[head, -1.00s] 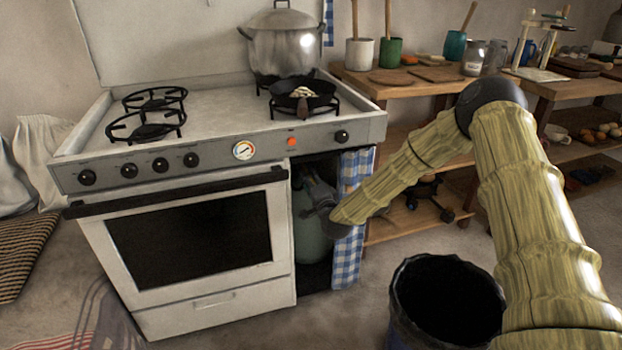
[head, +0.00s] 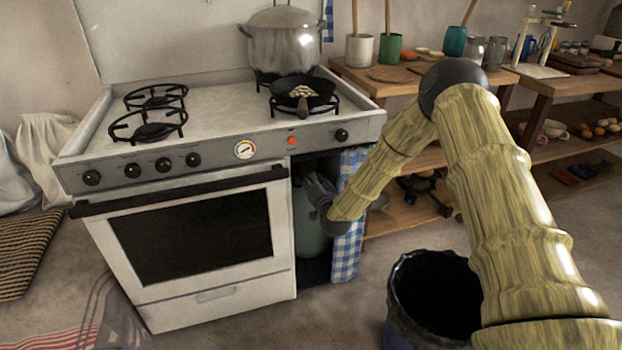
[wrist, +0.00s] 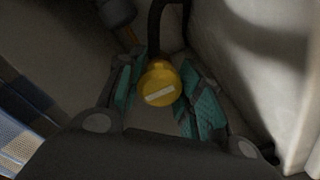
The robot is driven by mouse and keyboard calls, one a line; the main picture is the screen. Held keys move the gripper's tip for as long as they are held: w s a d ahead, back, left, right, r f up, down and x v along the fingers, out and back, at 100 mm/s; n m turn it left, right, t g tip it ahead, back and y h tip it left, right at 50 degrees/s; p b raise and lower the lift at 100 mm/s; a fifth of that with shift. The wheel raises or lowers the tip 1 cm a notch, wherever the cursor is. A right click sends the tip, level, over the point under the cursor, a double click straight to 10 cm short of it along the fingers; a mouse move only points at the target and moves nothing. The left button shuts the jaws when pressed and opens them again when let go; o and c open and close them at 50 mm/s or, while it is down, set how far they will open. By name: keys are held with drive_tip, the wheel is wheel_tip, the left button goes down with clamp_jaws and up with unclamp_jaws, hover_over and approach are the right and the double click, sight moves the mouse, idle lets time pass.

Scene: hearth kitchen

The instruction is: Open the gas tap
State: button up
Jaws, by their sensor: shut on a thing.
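The gas tap shows in the wrist view as a round yellow knob (wrist: 160,84) with a pale bar mark across its face. My gripper (wrist: 162,92) is shut on it, with a teal-padded finger on each side. In the head view my gripper (head: 318,192) reaches into the open compartment to the right of the oven. The gas cylinder (head: 308,235), grey-green, stands in that compartment, partly hidden by my gripper. The tap itself is hidden in the head view. A dark hose (wrist: 168,22) runs up behind the knob.
A blue checked curtain (head: 347,240) hangs at the compartment's right side, close to my arm. The white stove (head: 190,300) is on the left. A dark bin (head: 395,310) stands on the floor below my arm. A wooden shelf (head: 400,220) is behind.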

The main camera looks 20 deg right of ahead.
drive_tip(key=shift+s+f, duration=0.1)
drive_tip(key=shift+f, duration=0.05)
drive_tip(key=o, duration=1)
drive_tip(key=shift+o, duration=0.2)
drive_tip(key=s, duration=1.2)
drive_tip(key=shift+d, duration=0.2)
